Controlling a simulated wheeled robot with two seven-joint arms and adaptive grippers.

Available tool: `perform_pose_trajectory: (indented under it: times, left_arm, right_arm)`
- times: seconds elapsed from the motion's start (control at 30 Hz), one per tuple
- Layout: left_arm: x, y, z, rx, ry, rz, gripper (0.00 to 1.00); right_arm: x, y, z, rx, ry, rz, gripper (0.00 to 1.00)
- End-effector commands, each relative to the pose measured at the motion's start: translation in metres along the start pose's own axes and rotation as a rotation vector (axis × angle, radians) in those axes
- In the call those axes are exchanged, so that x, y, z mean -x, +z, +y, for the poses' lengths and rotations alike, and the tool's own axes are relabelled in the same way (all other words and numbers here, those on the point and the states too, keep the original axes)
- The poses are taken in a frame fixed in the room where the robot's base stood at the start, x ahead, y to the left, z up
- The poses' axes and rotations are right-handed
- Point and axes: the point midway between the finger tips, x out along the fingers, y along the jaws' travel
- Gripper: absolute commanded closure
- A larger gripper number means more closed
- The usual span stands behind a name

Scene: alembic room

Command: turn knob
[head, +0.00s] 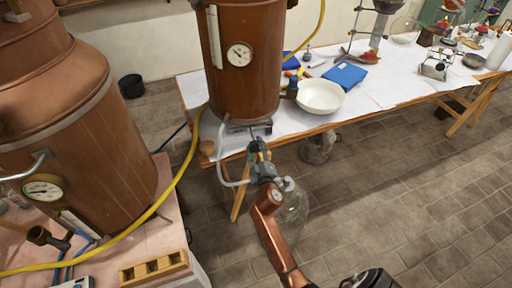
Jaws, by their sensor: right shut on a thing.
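My right gripper (257,150) is in the middle of the head view, at the lower front of a copper vessel (262,75) on the white-topped table. It is shut on the small knob at the vessel's base; the fingers hide most of the knob. A grey fitting (240,126) shows just above the fingertips at the vessel's foot. My copper-coloured right forearm reaches up from the bottom of the view. My left gripper is not in view.
A large copper still (75,130) with a gauge stands at left. A yellow hose (185,165) runs between the vessels. A white bowl (320,96) and a blue box (345,75) are on the table (390,92). A glass flask (292,205) is beside my arm.

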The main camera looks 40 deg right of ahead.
Motion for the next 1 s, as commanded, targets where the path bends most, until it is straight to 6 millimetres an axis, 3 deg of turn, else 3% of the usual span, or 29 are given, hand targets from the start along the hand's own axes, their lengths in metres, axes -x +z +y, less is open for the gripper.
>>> perform_pose_trajectory:
  times: [0.37, 0.67, 1.0]
  left_arm:
    - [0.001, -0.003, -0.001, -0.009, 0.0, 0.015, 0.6]
    - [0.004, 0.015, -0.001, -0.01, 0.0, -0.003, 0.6]
    - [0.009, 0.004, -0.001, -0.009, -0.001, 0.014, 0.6]
  right_arm:
    - [0.0, -0.003, 0.0, 0.361, 0.002, 0.007, 0.83]
    - [0.0, -0.004, 0.0, 0.638, 0.002, 0.007, 0.83]
    - [0.0, -0.003, -0.002, 0.869, 0.002, 0.008, 0.83]
